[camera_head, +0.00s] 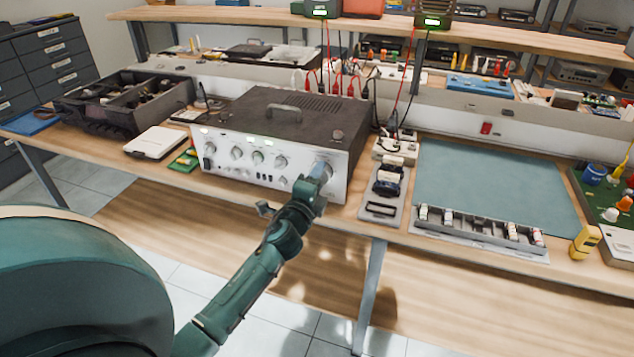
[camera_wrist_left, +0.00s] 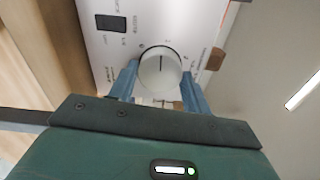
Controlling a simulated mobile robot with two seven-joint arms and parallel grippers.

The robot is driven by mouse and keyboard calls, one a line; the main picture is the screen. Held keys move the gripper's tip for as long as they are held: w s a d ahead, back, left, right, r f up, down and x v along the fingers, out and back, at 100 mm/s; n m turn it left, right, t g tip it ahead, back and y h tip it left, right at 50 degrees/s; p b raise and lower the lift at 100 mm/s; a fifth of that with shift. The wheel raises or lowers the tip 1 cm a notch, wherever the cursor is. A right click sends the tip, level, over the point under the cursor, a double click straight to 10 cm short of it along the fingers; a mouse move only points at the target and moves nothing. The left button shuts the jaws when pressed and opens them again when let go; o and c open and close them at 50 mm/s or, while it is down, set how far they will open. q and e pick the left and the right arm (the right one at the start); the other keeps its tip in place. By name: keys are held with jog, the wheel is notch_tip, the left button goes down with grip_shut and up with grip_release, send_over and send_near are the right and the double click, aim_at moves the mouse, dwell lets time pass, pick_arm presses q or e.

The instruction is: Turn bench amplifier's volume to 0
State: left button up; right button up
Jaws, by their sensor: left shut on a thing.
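The bench amplifier (camera_head: 285,140) stands on the wooden bench, a dark-topped box with a silver front panel carrying several knobs. My left gripper (camera_head: 318,172) reaches to the large knob at the right end of that panel. In the left wrist view the volume knob (camera_wrist_left: 160,72) is a round pale knob with a dark pointer line running upward in the picture. The fingers of my left gripper (camera_wrist_left: 160,84) sit on either side of the knob, shut on it. The amplifier's front panel (camera_wrist_left: 185,25) fills the upper middle there. My right gripper is not in view.
A grey tray with dark parts (camera_head: 385,190) and a green-grey mat (camera_head: 490,185) lie right of the amplifier. A white box (camera_head: 155,142) and a dark parts bin (camera_head: 130,105) are on its left. The floor (camera_head: 300,325) before the bench is clear.

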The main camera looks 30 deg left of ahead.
pick_arm(q)
jog(key=n, duration=0.5)
jog(key=shift+n, duration=1.4)
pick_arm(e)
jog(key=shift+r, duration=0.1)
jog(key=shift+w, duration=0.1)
pick_arm(q)
jog(key=o, duration=1)
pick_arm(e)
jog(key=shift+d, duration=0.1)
pick_arm(q)
jog(key=shift+s, duration=0.1)
jog(key=v, duration=1.3)
jog(key=shift+a, duration=0.1)
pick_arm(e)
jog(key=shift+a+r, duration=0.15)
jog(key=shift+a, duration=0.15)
